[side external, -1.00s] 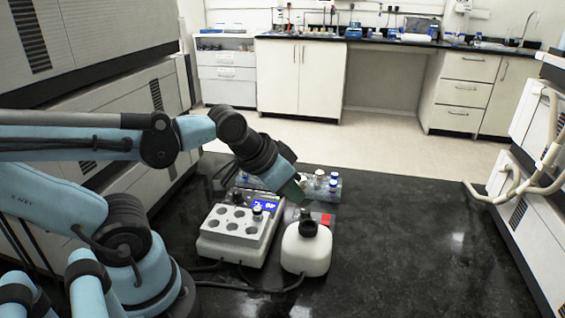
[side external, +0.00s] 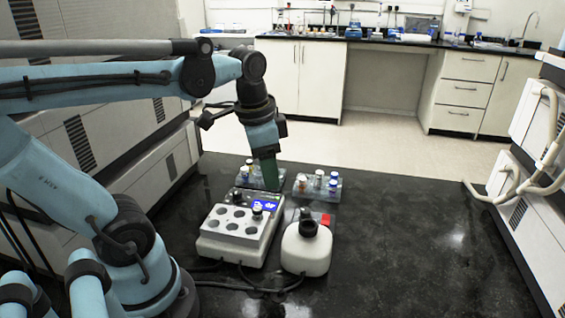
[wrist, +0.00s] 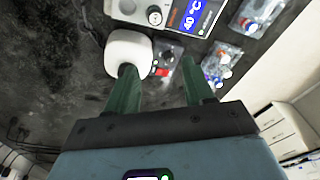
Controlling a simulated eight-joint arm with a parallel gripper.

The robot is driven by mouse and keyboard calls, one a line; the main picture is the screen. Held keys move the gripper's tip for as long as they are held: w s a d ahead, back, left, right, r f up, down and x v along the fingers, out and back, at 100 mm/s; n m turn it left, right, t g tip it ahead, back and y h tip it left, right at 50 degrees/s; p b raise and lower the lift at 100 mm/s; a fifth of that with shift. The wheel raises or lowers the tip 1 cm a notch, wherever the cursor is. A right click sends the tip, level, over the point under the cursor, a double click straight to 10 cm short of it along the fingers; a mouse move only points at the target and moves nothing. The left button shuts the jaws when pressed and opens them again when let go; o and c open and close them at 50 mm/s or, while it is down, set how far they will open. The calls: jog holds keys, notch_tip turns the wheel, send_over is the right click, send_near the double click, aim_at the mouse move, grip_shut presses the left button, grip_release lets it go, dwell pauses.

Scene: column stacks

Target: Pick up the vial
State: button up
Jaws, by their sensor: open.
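Several small capped vials show, and I cannot tell which one the task means. In the side view, one black-capped vial (side external: 257,212) stands in the white heating block (side external: 215,246). My gripper (side external: 270,188) points down by the left rack, behind the heating block. Its green fingers are apart and empty in the wrist view (wrist: 158,68), and part of the left rack is hidden behind them.
Cables run along the front. The dark bench is clear to the right (side external: 420,240). Cabinets stand at the left and right.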

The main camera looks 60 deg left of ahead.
aim_at(257, 209)
jog(key=shift+s+a+f+m+g, duration=0.25)
jog(key=shift+s+f+g, duration=0.1)
jog(key=shift+f, duration=1.35)
jog(key=shift+s+a+f+m+g, duration=0.25)
jog(key=shift+a+f+m+g, duration=0.05)
jog(key=shift+f, duration=1.35)
jog(key=shift+s+a+f+m+g, duration=0.25)
jog(key=shift+s+f+g, duration=0.1)
jog(key=shift+f, duration=1.35)
grip_shut()
jog(key=shift+r, duration=0.15)
